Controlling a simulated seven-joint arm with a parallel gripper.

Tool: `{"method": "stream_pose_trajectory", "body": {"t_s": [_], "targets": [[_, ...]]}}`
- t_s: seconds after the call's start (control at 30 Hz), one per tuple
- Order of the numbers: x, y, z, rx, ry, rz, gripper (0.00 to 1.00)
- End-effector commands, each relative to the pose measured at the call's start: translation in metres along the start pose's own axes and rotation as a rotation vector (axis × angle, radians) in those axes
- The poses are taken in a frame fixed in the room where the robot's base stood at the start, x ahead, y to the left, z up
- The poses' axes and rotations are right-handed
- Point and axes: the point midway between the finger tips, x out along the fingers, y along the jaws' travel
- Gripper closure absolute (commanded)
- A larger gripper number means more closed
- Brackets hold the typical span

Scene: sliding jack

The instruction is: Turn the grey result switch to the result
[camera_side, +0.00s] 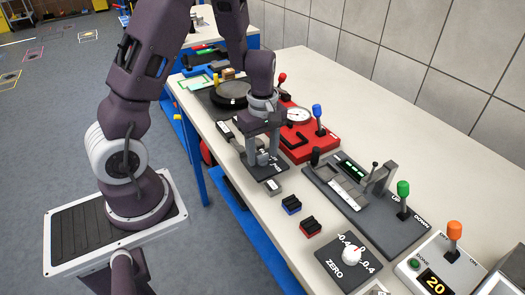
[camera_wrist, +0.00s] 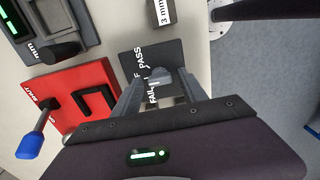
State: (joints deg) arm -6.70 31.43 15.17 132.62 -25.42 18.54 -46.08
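The dark result plate (camera_wrist: 172,53), lettered PASS and FAIL, lies on the bench below my gripper in the wrist view. It also shows in the side view (camera_side: 270,172), partly covered by my gripper. A small grey switch (camera_wrist: 156,73) stands on the plate, with OFF lettering partly hidden beside it. My gripper (camera_wrist: 160,88) points down over the plate with its fingers apart, one on each side of the switch. I cannot tell whether either finger touches it. In the side view, my gripper (camera_side: 263,147) hides most of the switch.
A red fixture (camera_side: 299,140) with a dial and blue lever (camera_side: 317,112) stands close behind the plate. A grey fixture (camera_side: 345,185) with a green lever (camera_side: 403,189) is to the right. A small grey block (camera_side: 273,187) and two dark blocks (camera_side: 291,204) (camera_side: 310,226) lie in front.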

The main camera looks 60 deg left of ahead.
Motion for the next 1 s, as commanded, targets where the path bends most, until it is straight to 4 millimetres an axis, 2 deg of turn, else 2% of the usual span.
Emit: {"method": "stream_pose_trajectory", "body": {"t_s": [0.03, 0.23, 0.63, 1.0], "targets": [[-0.0001, 0.0001, 0.0, 0.0, 0.0, 0.0, 0.62], [-0.0003, 0.0001, 0.0, 0.0, 0.0, 0.0, 1.0], [-0.0006, 0.0002, -0.0002, 0.077, 0.0, 0.001, 1.0], [-0.0008, 0.0005, -0.0001, 0.38, 0.0, 0.002, 1.0]]}}
